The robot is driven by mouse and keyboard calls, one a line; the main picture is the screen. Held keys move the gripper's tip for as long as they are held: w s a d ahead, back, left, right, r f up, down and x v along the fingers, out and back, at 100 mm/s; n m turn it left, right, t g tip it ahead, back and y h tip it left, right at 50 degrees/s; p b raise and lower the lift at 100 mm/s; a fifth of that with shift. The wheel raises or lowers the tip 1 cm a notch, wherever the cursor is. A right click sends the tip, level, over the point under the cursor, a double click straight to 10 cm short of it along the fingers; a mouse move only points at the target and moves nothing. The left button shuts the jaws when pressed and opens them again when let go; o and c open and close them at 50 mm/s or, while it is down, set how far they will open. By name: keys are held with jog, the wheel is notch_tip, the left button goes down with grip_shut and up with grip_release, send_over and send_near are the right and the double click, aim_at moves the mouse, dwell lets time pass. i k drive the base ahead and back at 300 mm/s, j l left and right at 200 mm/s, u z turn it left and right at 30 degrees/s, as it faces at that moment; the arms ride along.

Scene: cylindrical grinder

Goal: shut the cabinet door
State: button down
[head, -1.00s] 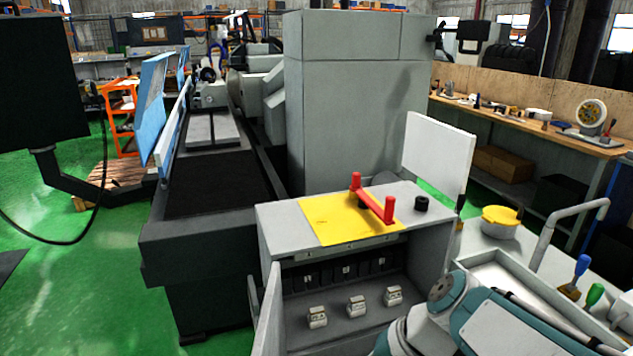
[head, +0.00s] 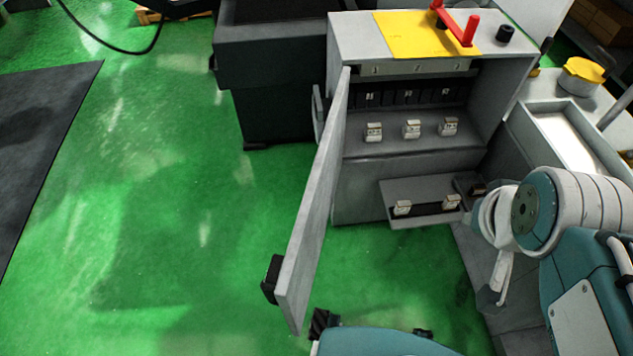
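The grey cabinet (head: 350,38) stands at upper centre in the head view, with its front open. Its door (head: 318,205) is a grey panel hinged on the cabinet's left side. It stands wide open, swung out toward me, with a dark handle or latch (head: 271,279) on its outer face near the free edge. My teal and white arm is at the right, beside the cabinet opening and apart from the door. I cannot make out my gripper's fingers in this view.
Inside the cabinet are several small white fittings (head: 411,129), with more on a lower ledge (head: 425,212). A red handle (head: 458,27) sits on the yellow top plate (head: 405,35). Green floor (head: 180,220) is clear left of the door. A white tray bench (head: 560,130) stands at right.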

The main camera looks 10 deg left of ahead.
aim_at(291, 291)
jog(key=k+j, duration=0.15)
jog(key=j, duration=0.2)
jog(key=k+j+z, duration=0.15)
jog(key=j, duration=0.2)
jog(key=k+j, duration=0.2)
jog(key=j, duration=0.15)
jog(key=i+j+z, duration=0.1)
jog(key=j, duration=0.25)
jog(key=i+j+z, duration=0.1)
jog(key=j, duration=0.25)
jog(key=k+l+z, duration=0.1)
jog(key=k+l, duration=0.5)
